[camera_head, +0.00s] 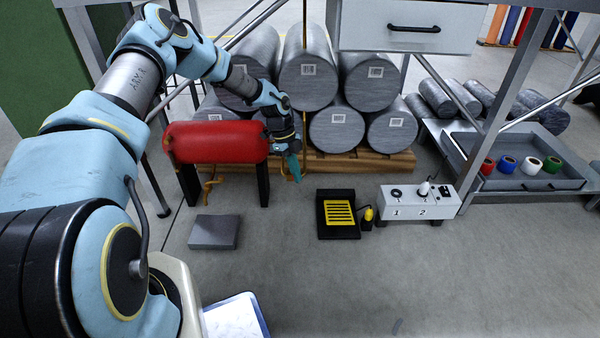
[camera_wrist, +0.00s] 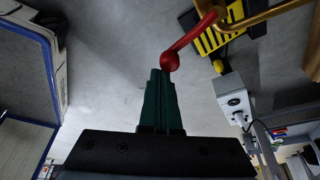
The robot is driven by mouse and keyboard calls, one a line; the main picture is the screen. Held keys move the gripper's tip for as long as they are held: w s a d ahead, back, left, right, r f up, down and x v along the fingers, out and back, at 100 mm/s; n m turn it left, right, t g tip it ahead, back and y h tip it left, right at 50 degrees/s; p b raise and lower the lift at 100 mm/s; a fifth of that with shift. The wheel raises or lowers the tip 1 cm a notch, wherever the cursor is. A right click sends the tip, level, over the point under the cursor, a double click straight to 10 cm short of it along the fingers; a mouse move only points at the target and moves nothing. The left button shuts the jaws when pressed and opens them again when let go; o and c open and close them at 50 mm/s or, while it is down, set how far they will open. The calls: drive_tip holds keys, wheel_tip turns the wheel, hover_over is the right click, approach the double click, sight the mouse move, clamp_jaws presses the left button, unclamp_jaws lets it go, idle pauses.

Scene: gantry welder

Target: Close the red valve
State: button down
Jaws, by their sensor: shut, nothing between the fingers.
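The red valve handle (camera_wrist: 186,42) shows in the wrist view as a red bent lever with a ball at its end. It joins a brass-coloured pipe (camera_wrist: 262,16) at the upper right. My gripper (camera_wrist: 160,75) has green fingers, shut and empty. The ball sits right at the fingertips; I cannot tell whether they touch. In the head view my gripper (camera_head: 295,172) points down beside the right end of a red tank (camera_head: 215,142). The valve handle cannot be made out there, and my arm covers part of that area.
The red tank stands on black legs. Several grey cylinders (camera_head: 308,70) are stacked on a wooden pallet (camera_head: 365,163) behind. A black and yellow pedal (camera_head: 339,214), a white control box (camera_head: 408,204) and a grey block (camera_head: 214,232) are on the floor. Open floor lies in front.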

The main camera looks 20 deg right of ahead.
drive_tip(key=shift+w+a, duration=0.2)
drive_tip(key=shift+a, duration=0.1)
idle(0.7)
